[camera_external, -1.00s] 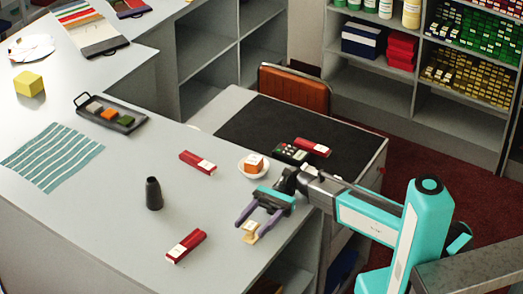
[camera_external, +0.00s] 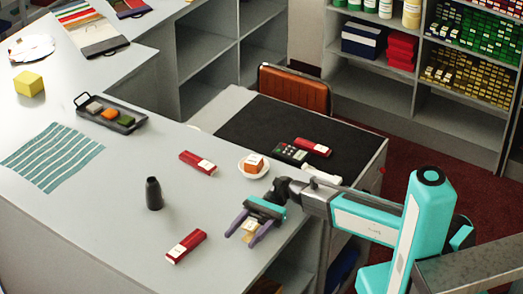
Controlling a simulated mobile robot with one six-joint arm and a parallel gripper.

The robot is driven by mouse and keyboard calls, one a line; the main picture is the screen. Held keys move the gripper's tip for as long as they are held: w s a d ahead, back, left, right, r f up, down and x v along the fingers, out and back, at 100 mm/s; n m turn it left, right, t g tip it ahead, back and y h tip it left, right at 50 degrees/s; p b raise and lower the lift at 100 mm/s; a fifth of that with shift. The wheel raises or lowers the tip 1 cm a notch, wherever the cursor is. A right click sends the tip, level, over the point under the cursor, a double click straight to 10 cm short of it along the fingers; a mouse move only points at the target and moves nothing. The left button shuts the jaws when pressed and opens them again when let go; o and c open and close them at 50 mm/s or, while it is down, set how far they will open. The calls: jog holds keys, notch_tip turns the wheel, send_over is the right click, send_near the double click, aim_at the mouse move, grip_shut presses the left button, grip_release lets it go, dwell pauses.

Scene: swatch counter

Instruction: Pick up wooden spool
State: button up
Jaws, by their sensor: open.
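The wooden spool (camera_external: 248,227) is a small tan piece on the grey counter near its front right edge. My gripper (camera_external: 242,238) has its two purple fingers spread, reaching down over the counter with the spool between or just beneath them. The fingers partly cover the spool, and I cannot tell whether they touch it. The gripper is open.
A red and white box (camera_external: 186,246) lies left of my gripper, and another (camera_external: 198,163) lies farther back. A dark vase (camera_external: 153,194) stands on the counter (camera_external: 110,215). A white dish (camera_external: 245,172) with an orange-and-white block is behind the gripper.

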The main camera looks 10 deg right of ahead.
jog(key=shift+c, duration=0.2)
jog(key=c, duration=1.1)
jog(key=shift+r, duration=0.15)
notch_tip(320, 180, up, 10)
jog(key=b, duration=0.2)
dwell(0.6)
